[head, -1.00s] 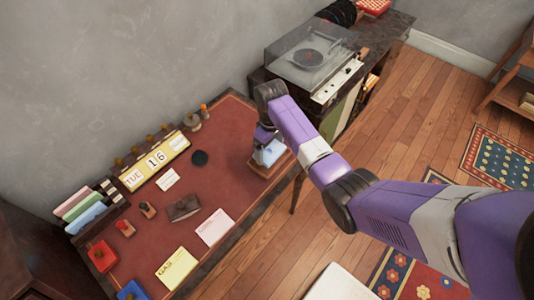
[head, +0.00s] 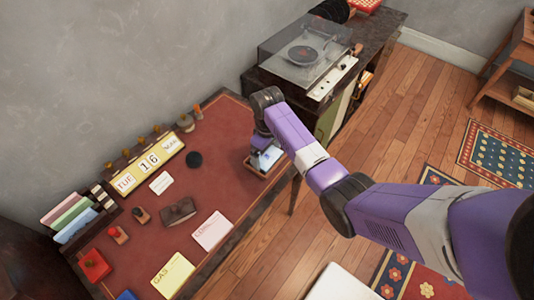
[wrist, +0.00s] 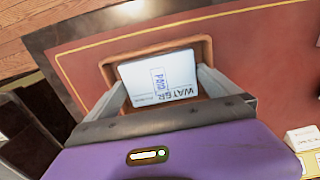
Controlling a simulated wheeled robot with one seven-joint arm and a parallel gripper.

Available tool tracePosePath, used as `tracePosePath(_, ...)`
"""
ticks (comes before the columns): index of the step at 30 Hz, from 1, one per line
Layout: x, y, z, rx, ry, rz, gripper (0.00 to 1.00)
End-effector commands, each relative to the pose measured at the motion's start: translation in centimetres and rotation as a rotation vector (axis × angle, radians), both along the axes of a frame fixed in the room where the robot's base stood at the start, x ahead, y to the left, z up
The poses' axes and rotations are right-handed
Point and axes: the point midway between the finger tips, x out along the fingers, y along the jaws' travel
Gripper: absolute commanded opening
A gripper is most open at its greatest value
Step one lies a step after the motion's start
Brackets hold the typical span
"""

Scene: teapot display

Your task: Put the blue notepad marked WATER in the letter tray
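The blue-white notepad (wrist: 150,92), printed WATER and stamped, lies between the two fingers of my gripper (wrist: 160,76) in the wrist view. The fingertips meet its left and right edges. The brown letter tray (wrist: 205,43) is behind it, and the notepad overlaps the tray's opening. In the head view my gripper (head: 263,149) is low over the tray (head: 262,173) at the desk's right end, with the notepad (head: 268,157) inside the tray's outline. Whether the notepad touches the tray floor is hidden.
The red desk top (head: 225,140) holds a yellow GAS pad (head: 173,275), a pink pad (head: 212,231), a brown wallet-like item (head: 178,211), stamps, a calendar (head: 150,164) and a card rack (head: 75,220). A record player (head: 305,55) stands on a cabinet beyond the tray.

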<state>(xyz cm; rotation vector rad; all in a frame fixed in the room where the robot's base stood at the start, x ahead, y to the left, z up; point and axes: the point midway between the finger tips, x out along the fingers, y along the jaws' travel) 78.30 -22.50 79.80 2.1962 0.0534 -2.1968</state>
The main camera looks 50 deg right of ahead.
Motion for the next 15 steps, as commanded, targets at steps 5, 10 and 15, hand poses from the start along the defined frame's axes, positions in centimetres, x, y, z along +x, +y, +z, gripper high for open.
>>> tracePosePath(5,0.0,0.0,0.5,0.000,-0.001,0.000,1.00)
tracePosePath(10,0.1,0.0,2.5,-0.001,-0.004,0.000,1.00)
tracePosePath(15,0.2,0.0,6.0,-0.002,-0.005,0.001,1.00)
